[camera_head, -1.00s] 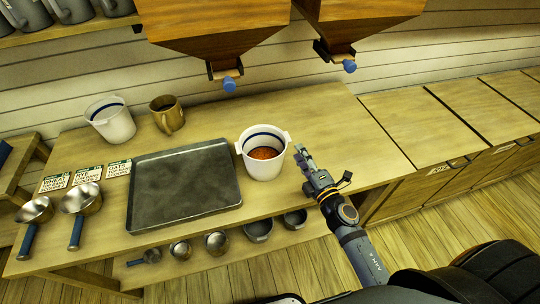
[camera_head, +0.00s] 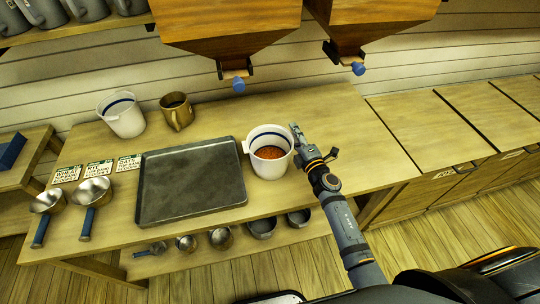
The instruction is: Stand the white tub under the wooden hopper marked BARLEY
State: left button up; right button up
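A white tub (camera_head: 270,165) with a blue band and reddish-brown contents stands upright on the bench, right of the dark tray. A second white tub (camera_head: 125,121) with a blue band stands at the back left. My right gripper (camera_head: 295,134) is at the right rim of the filled tub, where that side's handle is hidden. Whether its fingers are parted or closed on the rim is too small to tell. Two wooden hoppers (camera_head: 222,32) and (camera_head: 366,20) with blue-knobbed spouts hang above the back of the bench; no BARLEY marking is visible. My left gripper is out of view.
The dark metal tray (camera_head: 190,185) fills the bench's middle left. A brass mug (camera_head: 176,112) stands behind it. Label cards (camera_head: 100,169) and two scoops (camera_head: 92,193) lie left. Bare bench (camera_head: 335,125) is clear under and right of the hoppers.

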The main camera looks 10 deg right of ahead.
jog(key=shift+s+r, duration=0.1)
jog(key=shift+s, duration=0.05)
jog(key=shift+c, duration=0.8)
grip_shut()
